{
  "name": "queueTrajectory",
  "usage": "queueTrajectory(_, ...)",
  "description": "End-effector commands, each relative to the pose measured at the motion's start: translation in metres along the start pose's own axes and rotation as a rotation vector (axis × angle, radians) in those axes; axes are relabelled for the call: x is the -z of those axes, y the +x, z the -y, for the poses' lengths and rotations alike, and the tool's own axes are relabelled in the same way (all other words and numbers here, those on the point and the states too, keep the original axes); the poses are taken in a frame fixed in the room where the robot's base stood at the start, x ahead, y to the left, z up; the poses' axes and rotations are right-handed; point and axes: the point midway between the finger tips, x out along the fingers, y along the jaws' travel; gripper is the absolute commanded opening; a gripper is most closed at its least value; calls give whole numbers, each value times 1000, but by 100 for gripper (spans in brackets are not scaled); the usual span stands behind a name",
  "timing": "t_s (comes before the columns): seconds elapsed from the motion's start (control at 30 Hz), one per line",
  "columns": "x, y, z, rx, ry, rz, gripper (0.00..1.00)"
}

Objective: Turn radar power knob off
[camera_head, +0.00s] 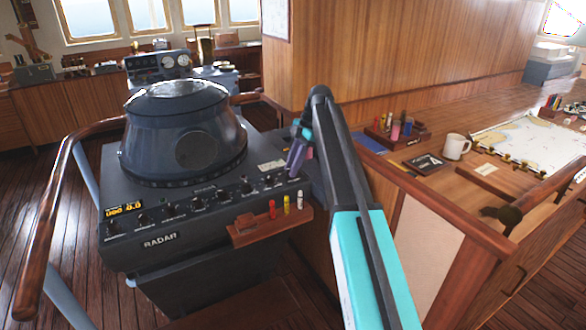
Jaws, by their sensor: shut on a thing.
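The radar console (150,258) stands at the left centre, dark grey, with a domed hood (180,125) on top. A row of small black knobs (197,204) runs along its sloped front panel, above the "RADAR" lettering. An orange lit display (123,208) glows at the panel's left end. My gripper (292,172) reaches down to the right end of this row and is shut on a knob there. The fingers hide most of that knob, so its pointer and label cannot be read.
A small wooden shelf (262,231) with red, yellow and white markers juts from the console front below my gripper. A wooden rail (52,215) curves around the left. The chart table (440,180) with a white mug (456,147) and a chart (535,142) lies at the right.

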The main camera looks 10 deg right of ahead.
Motion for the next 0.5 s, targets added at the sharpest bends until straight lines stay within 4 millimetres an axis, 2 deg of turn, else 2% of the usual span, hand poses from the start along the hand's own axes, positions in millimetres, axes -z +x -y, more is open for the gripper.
queueTrajectory(0.2,-1,0,-2,35,-85,2,0)
queueTrajectory(0.5,-1,0,-1,48,-114,3,0)
